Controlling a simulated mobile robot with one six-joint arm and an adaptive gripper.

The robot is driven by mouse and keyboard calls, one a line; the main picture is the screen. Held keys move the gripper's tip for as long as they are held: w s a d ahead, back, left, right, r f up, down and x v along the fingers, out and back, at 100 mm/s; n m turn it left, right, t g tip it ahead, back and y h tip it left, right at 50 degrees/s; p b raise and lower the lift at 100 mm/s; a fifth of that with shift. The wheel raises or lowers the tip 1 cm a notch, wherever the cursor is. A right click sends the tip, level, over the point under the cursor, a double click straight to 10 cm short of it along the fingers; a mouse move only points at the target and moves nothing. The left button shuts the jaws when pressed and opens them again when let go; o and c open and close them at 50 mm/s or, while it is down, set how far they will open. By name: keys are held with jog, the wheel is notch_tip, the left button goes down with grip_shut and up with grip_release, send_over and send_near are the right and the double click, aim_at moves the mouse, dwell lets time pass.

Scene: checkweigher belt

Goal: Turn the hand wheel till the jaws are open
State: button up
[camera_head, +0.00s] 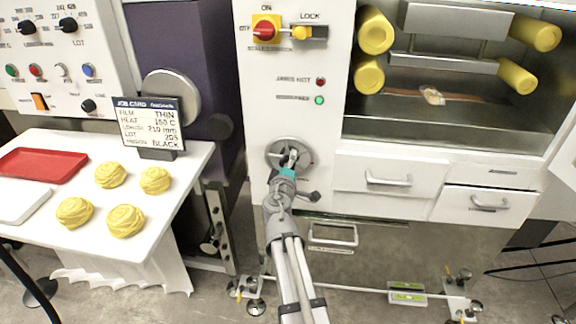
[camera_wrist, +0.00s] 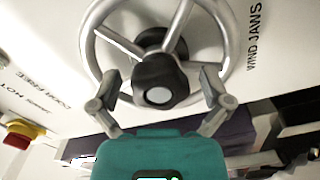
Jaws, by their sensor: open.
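The hand wheel (camera_head: 276,147) is a grey metal ring on the white machine front, below the lamps. In the wrist view the hand wheel (camera_wrist: 228,40) shows its spokes and a dark knobbed hub (camera_wrist: 157,82) with a light centre. My gripper (camera_head: 291,157) is at the wheel in the head view and hides part of it. In the wrist view my gripper (camera_wrist: 161,80) is open, one finger on each side of the hub; contact cannot be told. The upper jaw bar (camera_head: 455,20) and lower jaw bar (camera_head: 443,63) are apart in the machine opening.
Yellow rollers (camera_head: 375,30) flank the bars, and a small wrapped piece (camera_head: 432,96) lies below. A green lamp (camera_head: 319,100) looks lit. Drawers (camera_head: 390,174) are right of the wheel. A white table (camera_head: 185,165) with yellow rolls, a red tray (camera_head: 42,164) and a job card (camera_head: 148,122) stands left.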

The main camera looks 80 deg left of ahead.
jog(key=shift+d, duration=0.2)
jog(key=shift+s+d, duration=0.1)
jog(key=shift+d, duration=0.4)
jog(key=v, duration=1)
jog(key=shift+d, duration=0.3)
